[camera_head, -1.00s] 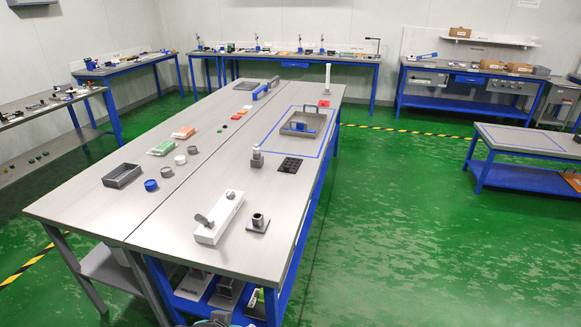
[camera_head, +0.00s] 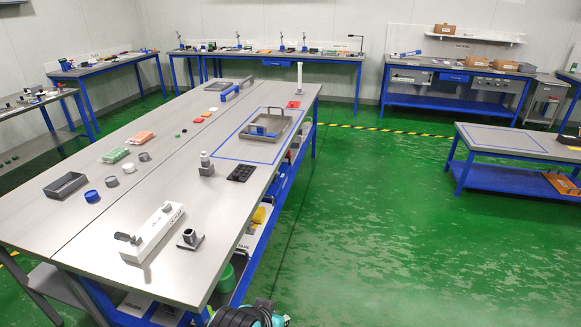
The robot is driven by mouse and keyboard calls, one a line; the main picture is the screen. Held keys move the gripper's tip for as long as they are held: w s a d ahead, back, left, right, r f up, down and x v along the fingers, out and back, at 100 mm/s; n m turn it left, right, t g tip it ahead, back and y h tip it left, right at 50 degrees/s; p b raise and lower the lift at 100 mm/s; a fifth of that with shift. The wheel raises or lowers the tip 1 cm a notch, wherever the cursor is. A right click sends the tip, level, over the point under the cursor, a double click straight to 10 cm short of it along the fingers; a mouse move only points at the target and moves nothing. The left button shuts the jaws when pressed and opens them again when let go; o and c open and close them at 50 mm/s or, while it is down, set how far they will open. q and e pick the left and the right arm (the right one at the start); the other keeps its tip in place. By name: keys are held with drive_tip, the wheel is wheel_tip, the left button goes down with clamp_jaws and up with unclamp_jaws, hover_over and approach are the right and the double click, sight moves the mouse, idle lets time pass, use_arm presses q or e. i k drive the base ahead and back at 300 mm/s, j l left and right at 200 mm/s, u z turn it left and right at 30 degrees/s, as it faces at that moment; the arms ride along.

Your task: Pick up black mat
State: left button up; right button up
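A flat black square piece (camera_head: 242,172) with a grid of cells lies on the long grey table, just outside the near edge of the blue outline. It is the only mat-like black thing I can make out on this table. A dark flat item (camera_head: 570,140) also shows at the far right on another bench, cut by the frame edge; I cannot tell what it is.
A grey tray (camera_head: 246,137) with a blue-handled item sits inside the blue outline. The green floor (camera_head: 380,220) right of the table is clear.

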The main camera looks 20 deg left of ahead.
sight(242, 172)
drive_tip(key=i+l+u, duration=0.15)
drive_tip(key=i, duration=0.35)
drive_tip(key=i+l+u, duration=0.15)
drive_tip(key=i, duration=0.3)
drive_tip(key=i+l+u, duration=0.15)
drive_tip(key=i+l, duration=0.15)
drive_tip(key=i, duration=0.15)
